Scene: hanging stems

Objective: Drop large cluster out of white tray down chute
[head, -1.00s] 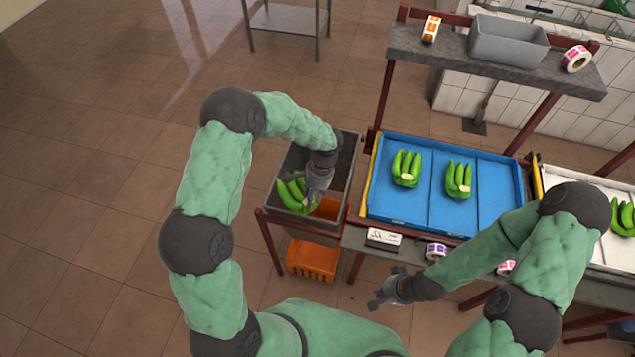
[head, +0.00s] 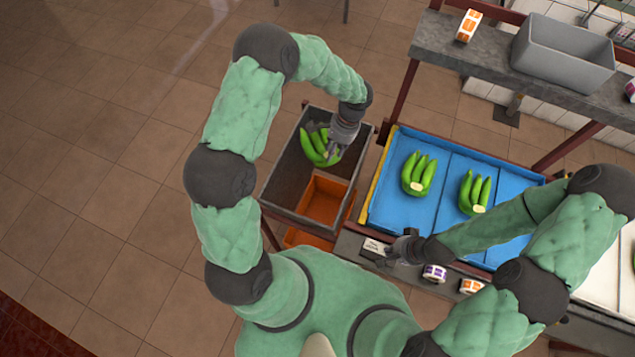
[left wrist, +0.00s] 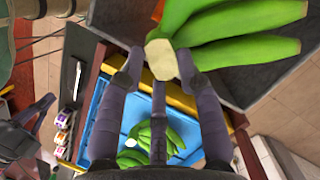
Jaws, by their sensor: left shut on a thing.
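My left gripper (head: 338,146) is shut on a green banana cluster (head: 314,150) at its pale cut crown. The white tray (head: 612,272) is at the right edge, mostly hidden by my right arm. My right gripper (head: 384,254) looks open and empty by the front ledge.
A blue tray (head: 392,205) right of the chute holds two green clusters, one left (head: 418,172) and one right (head: 474,190). Label rolls (head: 434,273) stand on the front ledge. A shelf (head: 480,52) with a grey bin (head: 562,52) rises behind. Floor left of the chute is clear.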

